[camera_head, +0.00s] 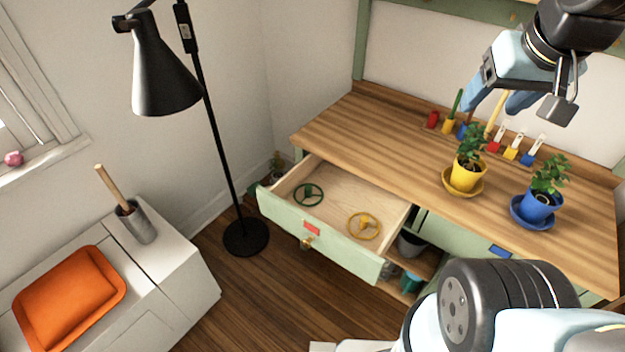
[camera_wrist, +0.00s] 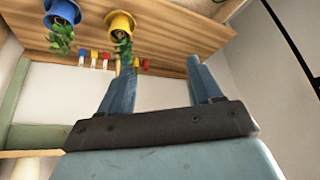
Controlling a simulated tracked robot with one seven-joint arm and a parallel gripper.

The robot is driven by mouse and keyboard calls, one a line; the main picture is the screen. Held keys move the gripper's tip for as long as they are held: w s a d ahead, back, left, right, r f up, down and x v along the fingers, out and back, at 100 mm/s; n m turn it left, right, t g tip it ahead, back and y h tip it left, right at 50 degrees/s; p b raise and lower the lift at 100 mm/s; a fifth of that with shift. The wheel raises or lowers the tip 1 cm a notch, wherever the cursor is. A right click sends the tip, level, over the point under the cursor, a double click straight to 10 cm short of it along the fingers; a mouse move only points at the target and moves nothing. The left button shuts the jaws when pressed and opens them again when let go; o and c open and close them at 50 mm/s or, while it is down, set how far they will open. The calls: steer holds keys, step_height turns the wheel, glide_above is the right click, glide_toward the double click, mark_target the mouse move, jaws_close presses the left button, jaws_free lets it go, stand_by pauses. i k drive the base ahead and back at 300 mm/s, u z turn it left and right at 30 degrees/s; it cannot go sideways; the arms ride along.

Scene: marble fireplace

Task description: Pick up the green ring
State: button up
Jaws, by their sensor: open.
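The green ring (camera_head: 308,194), a dark green wheel with spokes inside, lies flat in the left part of an open drawer (camera_head: 331,257) in the head view. A yellow ring (camera_head: 364,226) lies to its right in the same drawer, apart from it. My gripper (camera_head: 490,106) is raised above the back of the wooden desk, far up and right of the drawer. In the wrist view my gripper (camera_wrist: 162,72) has its two blue fingers apart with nothing between them. The green ring is not seen in the wrist view.
On the desk (camera_head: 340,133) stand a yellow plant pot (camera_head: 463,180), a blue plant pot (camera_head: 540,205) and several small coloured tools at the back. A black floor lamp (camera_head: 165,80) stands left of the drawer. The left desk top is clear.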

mark_target(307, 189)
steer(key=z, duration=1.05)
steer(key=k, duration=1.2)
steer(key=u, duration=0.5)
steer(key=i, duration=1.4)
steer(key=z, duration=0.05)
